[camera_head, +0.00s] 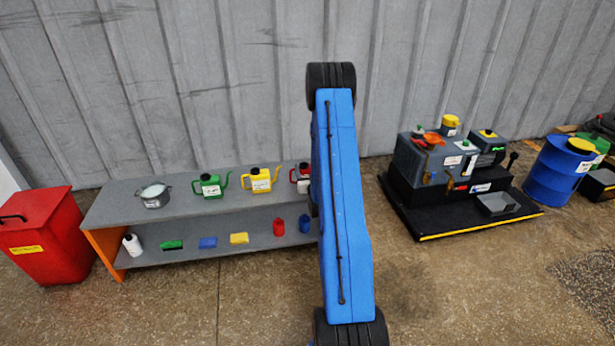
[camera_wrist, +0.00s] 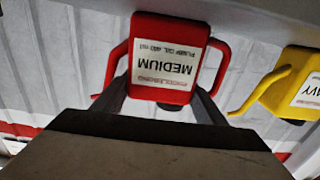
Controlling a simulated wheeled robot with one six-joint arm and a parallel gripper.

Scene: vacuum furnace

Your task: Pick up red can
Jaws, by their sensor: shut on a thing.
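The red can (camera_head: 301,180) is at the right end of the top shelf in the head view, partly hidden behind my blue arm. In the wrist view, which is upside down, the red can (camera_wrist: 170,58) has a white label reading "MEDIUM". My gripper (camera_wrist: 158,103) is shut on the red can, with one dark finger on each side of its body. My gripper is hidden in the head view. I cannot tell whether the can touches the shelf.
A yellow can (camera_head: 261,179) and a green can (camera_head: 210,186) stand left of the red can on the grey shelf (camera_head: 228,211). A metal pot (camera_head: 154,195) is farther left. Small items line the lower shelf. A machine (camera_head: 438,165) stands right.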

